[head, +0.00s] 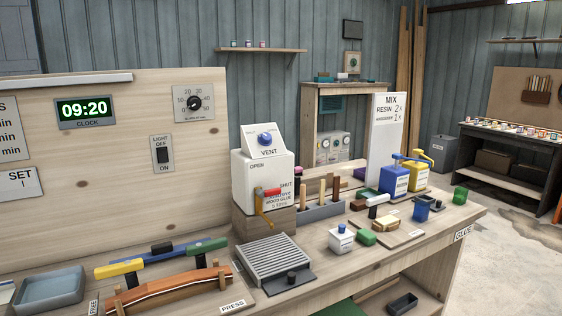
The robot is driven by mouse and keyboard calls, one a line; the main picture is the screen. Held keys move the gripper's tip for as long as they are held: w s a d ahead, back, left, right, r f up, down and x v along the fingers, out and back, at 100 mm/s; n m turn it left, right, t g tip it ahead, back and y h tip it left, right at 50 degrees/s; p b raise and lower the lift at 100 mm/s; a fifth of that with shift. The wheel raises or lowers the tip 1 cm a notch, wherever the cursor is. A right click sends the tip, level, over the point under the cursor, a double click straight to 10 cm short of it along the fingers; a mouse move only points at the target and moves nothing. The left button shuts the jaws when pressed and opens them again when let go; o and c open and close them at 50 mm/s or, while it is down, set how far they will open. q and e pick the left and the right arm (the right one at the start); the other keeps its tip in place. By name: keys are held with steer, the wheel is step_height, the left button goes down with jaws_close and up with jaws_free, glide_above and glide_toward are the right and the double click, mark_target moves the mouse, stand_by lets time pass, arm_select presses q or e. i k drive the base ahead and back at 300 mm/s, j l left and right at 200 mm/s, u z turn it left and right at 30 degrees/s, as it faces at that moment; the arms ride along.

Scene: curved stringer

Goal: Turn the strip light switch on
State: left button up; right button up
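The light switch (163,154) is a dark rocker on a small grey plate on the upright wooden panel. The plate reads LIGHT and OFF above the rocker and ON below it. At this size I cannot tell which way the rocker is tipped. A long pale bar, seemingly the strip light (65,85), runs along the panel's top edge at the left and shows no clear glow. Neither of my grippers is in the head view.
A clock (85,112) reading 09:20 and a dial (194,103) flank the switch on the panel. Below are a blue-grey tray (48,290), clamps over a curved wooden piece (170,290) and a ribbed grey plate (272,260). The white glue box (262,180) stands right of the switch.

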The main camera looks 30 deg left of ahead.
mark_target(163, 153)
steer(key=u, duration=1.7)
steer(key=i+j+z, duration=0.1)
steer(key=i+j, duration=0.05)
steer(key=j, duration=0.05)
